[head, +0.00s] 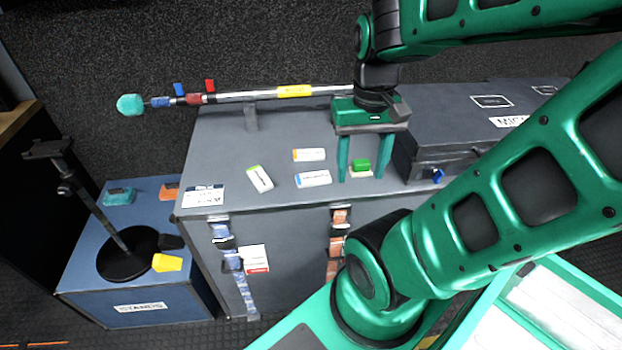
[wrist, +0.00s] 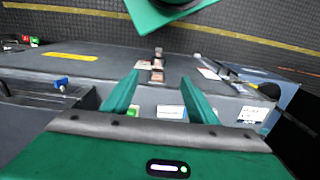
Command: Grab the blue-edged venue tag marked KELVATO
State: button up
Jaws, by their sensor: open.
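A white tag with a blue edge (head: 313,180) lies flat on the grey case top, near its front edge. Its print is too small to read as KELVATO. A white tag with an orange edge (head: 309,155) lies just behind it, and one with a green edge (head: 259,179) lies to its left. In the wrist view, a white tag (wrist: 169,112), apparently the blue-edged one, shows between the open fingers.
A boom pole (head: 240,96) lies along the back of the grey case (head: 225,150). A dark hard case (head: 440,145) stands close on the right. A blue case (head: 140,290) with a stand is at lower left. The case top left of the tags is clear.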

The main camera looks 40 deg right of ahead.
aim_at(311, 179)
jog(key=u, duration=0.5)
jog(key=k, duration=2.25)
jog(key=z, duration=0.9)
jog(key=i, duration=0.95)
